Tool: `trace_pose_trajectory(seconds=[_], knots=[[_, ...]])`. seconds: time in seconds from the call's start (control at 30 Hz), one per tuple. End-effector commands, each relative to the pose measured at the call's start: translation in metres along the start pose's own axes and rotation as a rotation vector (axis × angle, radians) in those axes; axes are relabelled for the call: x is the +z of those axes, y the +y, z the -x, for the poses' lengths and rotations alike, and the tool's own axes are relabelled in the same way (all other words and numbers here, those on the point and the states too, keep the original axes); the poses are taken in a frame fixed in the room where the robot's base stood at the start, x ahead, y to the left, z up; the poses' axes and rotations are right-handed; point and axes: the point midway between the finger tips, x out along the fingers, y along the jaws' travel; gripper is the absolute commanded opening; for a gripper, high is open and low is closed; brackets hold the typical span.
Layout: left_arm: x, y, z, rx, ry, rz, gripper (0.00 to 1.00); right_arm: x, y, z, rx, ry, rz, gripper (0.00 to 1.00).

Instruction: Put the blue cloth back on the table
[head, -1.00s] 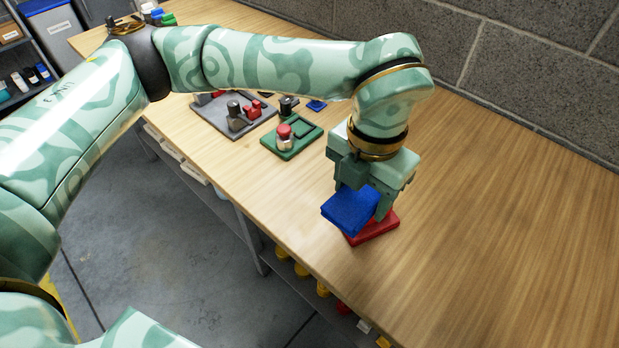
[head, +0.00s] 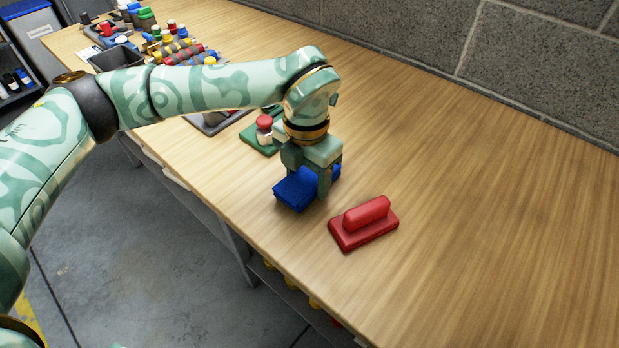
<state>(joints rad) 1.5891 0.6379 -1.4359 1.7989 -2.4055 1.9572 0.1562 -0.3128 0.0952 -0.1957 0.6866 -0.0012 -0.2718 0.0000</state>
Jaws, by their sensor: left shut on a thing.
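The blue cloth (head: 294,190) is a folded blue pad at the front part of the wooden table (head: 450,170). My left gripper (head: 318,185) points down and is shut on the blue cloth, with blue showing on both sides of the fingers. The cloth is low over the table or touching it; I cannot tell which. The red block with a rounded red handle (head: 366,211) stands on the table to the right of the cloth, apart from it. My right gripper is not in view.
A green pad with a red-topped jar (head: 264,128) is just behind and left of my gripper. Several coloured bottles and rollers (head: 170,45) stand at the far left. The table's right side is clear. The front edge is close to the cloth.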

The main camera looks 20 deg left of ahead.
Motion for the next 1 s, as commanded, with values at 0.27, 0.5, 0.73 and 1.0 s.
trace_pose_trajectory(seconds=[0.27, 0.5, 0.73, 1.0], knots=[[0.000, 0.000, -0.004, 0.001, -0.003, 0.001, 0.37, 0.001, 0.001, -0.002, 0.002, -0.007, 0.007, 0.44], [0.001, 0.000, -0.005, 0.001, -0.004, 0.001, 0.80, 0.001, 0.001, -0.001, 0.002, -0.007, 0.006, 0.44], [0.001, 0.000, -0.004, 0.001, -0.004, 0.001, 0.80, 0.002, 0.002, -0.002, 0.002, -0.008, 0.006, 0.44], [0.000, -0.001, 0.046, 0.003, -0.012, 0.001, 0.80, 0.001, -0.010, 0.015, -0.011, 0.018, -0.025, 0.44]])
